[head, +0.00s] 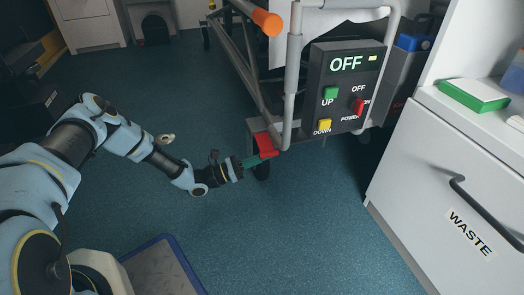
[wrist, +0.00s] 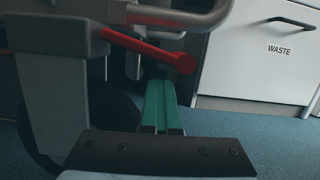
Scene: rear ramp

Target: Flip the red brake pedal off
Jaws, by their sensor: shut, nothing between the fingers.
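The red brake pedal (head: 265,144) sits low on the bed frame, near the foot of a grey post and above a dark caster. In the wrist view the pedal (wrist: 150,48) is a red bar running from a grey housing to a rounded end at the right. My gripper (head: 258,160) has green fingers, which are shut and empty. In the wrist view the fingertips (wrist: 160,82) are just below the pedal's rounded end. I cannot tell whether they touch it.
A control box (head: 345,88) reading OFF, with green, yellow and red controls, hangs above the pedal. A white WASTE cabinet (head: 440,185) stands at the right, with a green box (head: 473,96) on top. A blue-edged mat (head: 163,268) lies at front. The blue floor between is mostly clear.

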